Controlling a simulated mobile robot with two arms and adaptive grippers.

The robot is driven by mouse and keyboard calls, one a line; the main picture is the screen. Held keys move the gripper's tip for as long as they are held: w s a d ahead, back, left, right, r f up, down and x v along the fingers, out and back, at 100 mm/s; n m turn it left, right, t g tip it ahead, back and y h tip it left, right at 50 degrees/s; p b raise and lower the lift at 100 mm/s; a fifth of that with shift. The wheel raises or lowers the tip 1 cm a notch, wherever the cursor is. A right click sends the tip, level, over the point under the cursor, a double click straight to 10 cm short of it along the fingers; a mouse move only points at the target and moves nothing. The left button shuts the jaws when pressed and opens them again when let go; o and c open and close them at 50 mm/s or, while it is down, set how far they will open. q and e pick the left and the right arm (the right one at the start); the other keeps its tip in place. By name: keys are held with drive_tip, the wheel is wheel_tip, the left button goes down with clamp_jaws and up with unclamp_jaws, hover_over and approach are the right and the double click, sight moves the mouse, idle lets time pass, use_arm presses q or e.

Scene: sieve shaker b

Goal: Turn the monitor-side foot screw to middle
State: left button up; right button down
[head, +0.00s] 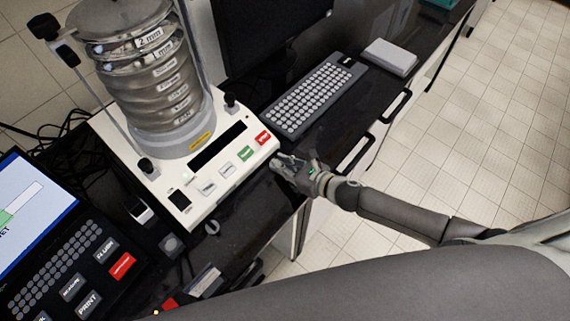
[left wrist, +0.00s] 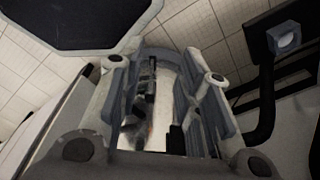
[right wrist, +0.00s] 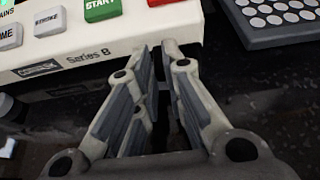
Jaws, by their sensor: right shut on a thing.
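The sieve shaker (head: 222,178) has a white base with a panel and a stack of metal sieves (head: 155,85). My right gripper (head: 278,163) is low at the base's front corner on the keyboard side. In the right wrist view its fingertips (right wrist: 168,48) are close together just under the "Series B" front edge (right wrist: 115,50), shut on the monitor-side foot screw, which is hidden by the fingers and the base. Its turn position cannot be seen. My left gripper (left wrist: 165,95) shows only in its own wrist view, with its fingers apart.
A dark monitor (head: 270,35) and a keyboard (head: 318,97) stand beyond the shaker, with a grey box (head: 389,57) farther right. A lit screen (head: 30,205) and a keypad (head: 70,275) are at the left. A small grey ring-like part (head: 212,228) is by the near corner. Drawer handles (head: 358,152) line the bench front.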

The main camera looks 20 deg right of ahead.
drive_tip(key=shift+w+a+r, duration=0.1)
drive_tip(key=shift+r, duration=0.05)
drive_tip(key=c, duration=1.5)
unclamp_jaws()
drive_tip(key=shift+w, duration=0.1)
drive_tip(key=shift+w+a+f, duration=0.2)
drive_tip(key=shift+w+f, duration=0.05)
drive_tip(key=shift+s+d, duration=0.1)
drive_tip(key=shift+s, duration=0.05)
drive_tip(key=v, duration=1.1)
drive_tip(key=shift+s+d+r, duration=0.1)
drive_tip(key=shift+s+r, duration=0.15)
